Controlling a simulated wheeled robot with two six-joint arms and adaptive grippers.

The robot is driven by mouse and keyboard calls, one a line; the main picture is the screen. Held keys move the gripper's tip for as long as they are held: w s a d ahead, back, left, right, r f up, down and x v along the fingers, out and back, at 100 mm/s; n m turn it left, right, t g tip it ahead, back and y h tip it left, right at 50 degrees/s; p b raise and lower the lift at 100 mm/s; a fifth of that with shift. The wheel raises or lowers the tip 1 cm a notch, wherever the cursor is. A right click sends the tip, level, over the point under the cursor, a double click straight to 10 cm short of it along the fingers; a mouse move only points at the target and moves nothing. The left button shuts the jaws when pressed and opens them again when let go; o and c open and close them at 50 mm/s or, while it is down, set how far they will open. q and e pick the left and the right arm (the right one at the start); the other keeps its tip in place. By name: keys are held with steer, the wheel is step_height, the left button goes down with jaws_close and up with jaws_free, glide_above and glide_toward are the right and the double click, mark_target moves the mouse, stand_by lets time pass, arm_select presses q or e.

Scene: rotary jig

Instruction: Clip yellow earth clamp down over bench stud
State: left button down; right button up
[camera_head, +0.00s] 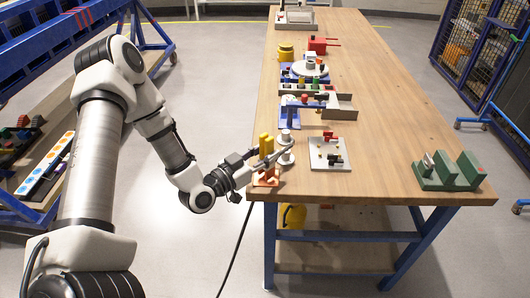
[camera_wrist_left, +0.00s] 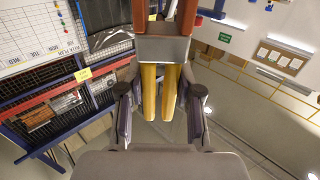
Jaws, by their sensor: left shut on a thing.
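The yellow earth clamp (camera_head: 266,146) is at the left edge of the wooden bench, its two yellow handles upward and orange jaws (camera_head: 266,178) low. My left gripper (camera_head: 268,158) is shut on it. In the left wrist view the yellow handles (camera_wrist_left: 160,92) lie between the two fingers of my left gripper (camera_wrist_left: 160,105), with a grey block and orange jaws (camera_wrist_left: 187,18) beyond. A grey metal post with round discs (camera_head: 286,158), seemingly the bench stud, stands just right of the clamp. Fingers partly cover it; I cannot tell whether the jaws touch it. My right gripper is not in view.
A pale plate (camera_head: 330,154) with red and black clips lies right of the post. A green block fixture (camera_head: 447,171) stands at the bench's front right. A blue fixture and grey tray (camera_head: 340,108) stand behind. Bare wood (camera_head: 400,120) is free on the right.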

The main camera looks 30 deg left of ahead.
mark_target(262, 156)
arm_select(q)
steer(key=shift+f+b, duration=0.45)
stand_by(0.7)
steer(key=c, duration=0.7)
jaws_free()
steer(key=shift+s, duration=0.1)
steer(key=v, duration=0.6)
steer(key=shift+a, duration=0.25)
steer(key=shift+s, duration=0.7)
steer(key=shift+f, duration=0.15)
